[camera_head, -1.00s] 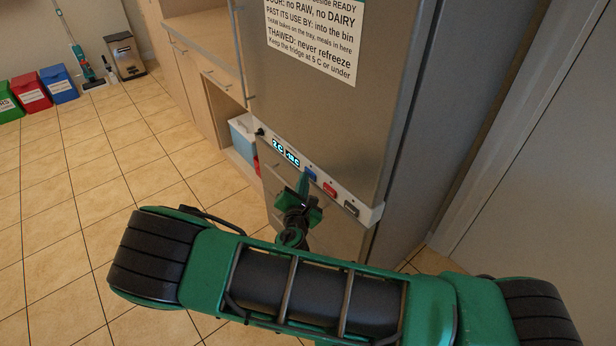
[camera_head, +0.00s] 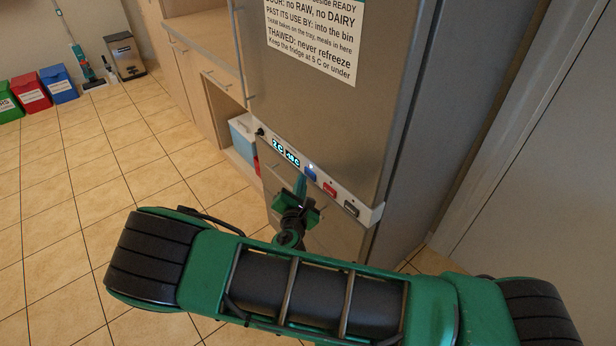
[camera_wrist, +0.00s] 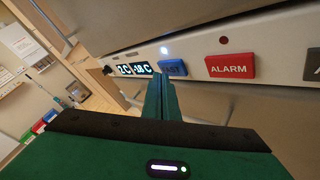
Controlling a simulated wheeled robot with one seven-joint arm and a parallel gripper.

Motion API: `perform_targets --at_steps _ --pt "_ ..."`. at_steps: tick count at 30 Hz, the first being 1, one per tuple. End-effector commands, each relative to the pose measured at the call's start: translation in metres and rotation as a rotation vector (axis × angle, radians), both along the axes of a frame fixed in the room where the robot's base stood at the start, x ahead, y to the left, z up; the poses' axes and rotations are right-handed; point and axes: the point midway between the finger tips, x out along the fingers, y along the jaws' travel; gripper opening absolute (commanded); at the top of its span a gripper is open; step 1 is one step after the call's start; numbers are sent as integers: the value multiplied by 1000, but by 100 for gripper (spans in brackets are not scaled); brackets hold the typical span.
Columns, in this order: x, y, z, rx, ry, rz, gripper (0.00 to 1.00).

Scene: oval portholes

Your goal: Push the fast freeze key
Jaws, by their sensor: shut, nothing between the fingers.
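The blue key marked FAST (camera_wrist: 174,68) sits on the fridge's white control strip, right of the lit temperature displays. A small white light (camera_wrist: 164,50) glows above it. In the head view the blue key (camera_head: 310,174) shows just beyond my fingertips. My gripper (camera_head: 301,179) is shut and empty, pointing up at the strip. In the wrist view my gripper's fingertips (camera_wrist: 160,80) cover the lower left part of the key. They look slightly apart from it, but contact is hard to tell.
The red ALARM key (camera_wrist: 229,66) and a dark key (camera_head: 351,209) lie to the right on the strip. The displays (camera_head: 286,153) read 2 C and about -18 C. The fridge door (camera_head: 330,110) rises above. Open tiled floor (camera_head: 90,200) lies left.

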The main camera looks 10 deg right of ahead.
Motion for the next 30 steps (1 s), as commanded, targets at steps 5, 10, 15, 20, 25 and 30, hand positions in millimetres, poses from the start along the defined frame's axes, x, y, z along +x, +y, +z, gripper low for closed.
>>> perform_targets --at_steps 5,10,15,20,25,30 --pt "-1 1 0 0 0 1 0" --pt "-7 12 -1 2 1 3 0" --pt "-15 23 0 0 0 3 0" --pt "-23 35 0 2 0 4 0" --pt "-30 46 0 1 0 3 0" --pt "-34 50 0 -1 1 1 0"
